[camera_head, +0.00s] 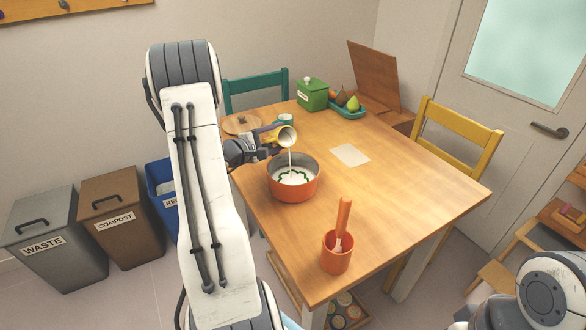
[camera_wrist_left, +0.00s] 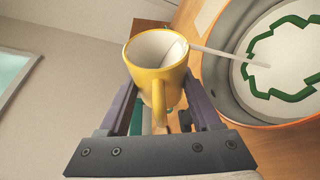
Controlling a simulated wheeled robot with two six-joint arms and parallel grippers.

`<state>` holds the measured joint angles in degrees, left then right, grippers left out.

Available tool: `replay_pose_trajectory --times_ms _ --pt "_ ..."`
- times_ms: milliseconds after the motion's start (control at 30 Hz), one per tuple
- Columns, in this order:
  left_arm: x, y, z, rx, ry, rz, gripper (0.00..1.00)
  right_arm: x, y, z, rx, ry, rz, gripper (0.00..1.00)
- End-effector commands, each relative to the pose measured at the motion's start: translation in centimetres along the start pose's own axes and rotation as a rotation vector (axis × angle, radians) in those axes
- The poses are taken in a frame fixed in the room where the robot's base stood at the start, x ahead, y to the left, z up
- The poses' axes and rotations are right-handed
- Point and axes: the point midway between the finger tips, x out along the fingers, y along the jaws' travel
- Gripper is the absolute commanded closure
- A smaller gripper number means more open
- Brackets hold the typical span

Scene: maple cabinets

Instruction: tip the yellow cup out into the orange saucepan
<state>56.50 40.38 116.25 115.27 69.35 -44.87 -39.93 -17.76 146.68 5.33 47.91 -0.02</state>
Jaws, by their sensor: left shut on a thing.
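The yellow cup (camera_head: 286,136) is tilted over the orange saucepan (camera_head: 292,188) in the head view. A thin white stream runs from its rim down into the pan. The pan stands on the table and holds white liquid with a green wavy outline in it. My left gripper (camera_head: 262,139) is shut on the cup and holds it above the pan's far rim. In the left wrist view the cup (camera_wrist_left: 158,80) sits between the two fingers (camera_wrist_left: 160,112), and the saucepan (camera_wrist_left: 225,105) is at the right. My right gripper is not in view.
An orange utensil holder (camera_head: 337,252) stands near the table's front corner. A green box (camera_head: 312,95), a tray of fruit (camera_head: 349,109), a small cup (camera_head: 286,119) and a round board (camera_head: 240,124) are at the back. A pale mat (camera_head: 350,155) lies on the clear middle.

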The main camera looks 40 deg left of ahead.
Motion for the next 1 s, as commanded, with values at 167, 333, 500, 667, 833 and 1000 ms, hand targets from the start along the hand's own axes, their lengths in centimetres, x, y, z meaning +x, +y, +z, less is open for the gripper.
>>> replay_pose_trajectory --times_ms 167,333,500,667,833,1000 --pt "0.0 -0.1 0.0 0.019 0.0 0.009 1.0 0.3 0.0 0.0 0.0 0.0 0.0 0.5" --pt "0.0 -0.2 -0.1 0.037 0.0 0.017 1.0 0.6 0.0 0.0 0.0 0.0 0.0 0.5" --pt "0.0 -0.3 -0.1 0.054 0.0 0.024 1.0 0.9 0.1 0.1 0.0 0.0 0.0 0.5" --pt "0.1 -0.3 -0.1 0.07 -0.001 0.031 1.0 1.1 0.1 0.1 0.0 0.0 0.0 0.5" --pt "0.1 -0.5 -0.1 0.088 -0.001 0.038 1.0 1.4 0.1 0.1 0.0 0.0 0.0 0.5" --pt "0.1 -0.6 -0.1 0.104 0.0 0.045 1.0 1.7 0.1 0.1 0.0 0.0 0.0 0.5"
